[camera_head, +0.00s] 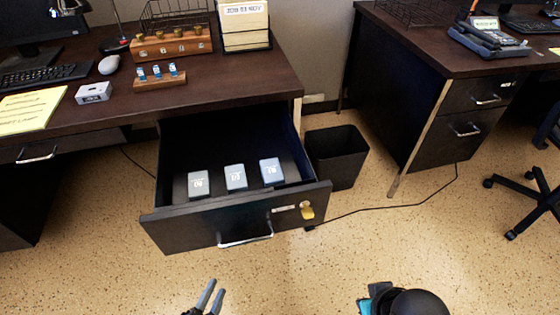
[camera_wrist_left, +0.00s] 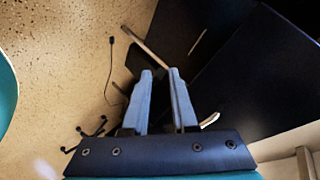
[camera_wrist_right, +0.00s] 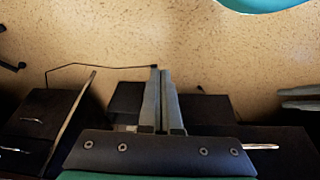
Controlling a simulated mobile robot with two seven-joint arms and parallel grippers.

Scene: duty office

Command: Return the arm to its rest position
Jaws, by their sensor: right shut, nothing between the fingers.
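My left gripper (camera_head: 211,294) is at the bottom of the head view, in front of the open drawer and apart from it. Its two grey fingers are apart with nothing between them, as the left wrist view also shows (camera_wrist_left: 161,73). My right gripper (camera_wrist_right: 160,70) shows in the right wrist view with its fingers together and nothing held. In the head view only part of my right arm (camera_head: 405,301) shows at the bottom right; its fingers are not seen there.
The open drawer (camera_head: 205,232) juts from the desk (camera_head: 230,80), holding three grey boxes (camera_head: 236,178). A yellow padlock (camera_head: 307,212) hangs on its front. A black bin (camera_head: 337,155) stands beside it. A second desk (camera_head: 430,50) and chair (camera_head: 530,195) are right. Floor in front is clear.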

